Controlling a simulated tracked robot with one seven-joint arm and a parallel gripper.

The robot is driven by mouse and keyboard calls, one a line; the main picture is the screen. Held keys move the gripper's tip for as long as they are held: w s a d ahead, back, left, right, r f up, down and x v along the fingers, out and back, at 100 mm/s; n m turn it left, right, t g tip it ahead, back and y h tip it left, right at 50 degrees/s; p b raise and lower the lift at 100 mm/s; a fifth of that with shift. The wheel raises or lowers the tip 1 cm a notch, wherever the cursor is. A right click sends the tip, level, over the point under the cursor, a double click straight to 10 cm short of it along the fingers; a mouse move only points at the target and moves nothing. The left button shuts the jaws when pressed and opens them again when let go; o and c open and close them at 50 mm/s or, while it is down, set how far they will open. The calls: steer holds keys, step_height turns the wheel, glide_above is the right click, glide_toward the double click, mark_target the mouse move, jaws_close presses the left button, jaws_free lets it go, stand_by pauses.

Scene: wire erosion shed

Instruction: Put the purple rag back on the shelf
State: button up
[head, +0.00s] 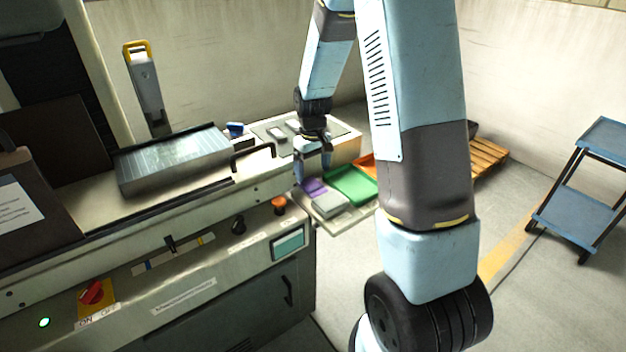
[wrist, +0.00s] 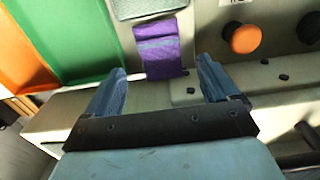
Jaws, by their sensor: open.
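The purple rag (head: 313,186) lies on a low pale side shelf (head: 345,222) at the right end of the machine, beside a grey block (head: 329,203) and a green tray (head: 354,184). In the wrist view the rag (wrist: 163,52) is a folded strip with lighter bands, its upper end against the grey block (wrist: 147,8). My gripper (head: 313,165) is above the shelf, close to the rag. In the wrist view my gripper (wrist: 163,68) is open and empty, with the rag's near end between the fingertips in the picture. The height gap cannot be told.
An orange tray (head: 368,163) lies beyond the green one. The machine's panel has an orange knob (head: 279,204) and a black knob (head: 238,224) near the shelf. A black handle (head: 253,157) stands on the machine top. A blue cart (head: 580,195) and a pallet (head: 487,158) stand right.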

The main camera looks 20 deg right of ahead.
mark_target(313, 186)
steer(key=s+r+m+t, duration=0.1)
steer(key=s+r, duration=0.5)
steer(key=r, duration=0.5)
steer(key=s+r+m+t, duration=0.15)
steer(key=s+r, duration=0.35)
steer(key=r, duration=0.5)
steer(key=s+r+m+t, duration=0.1)
steer(key=s+r+t, duration=0.2)
steer(key=s, duration=1.4)
step_height(313, 186, up, 4)
steer(key=shift+c, duration=0.4)
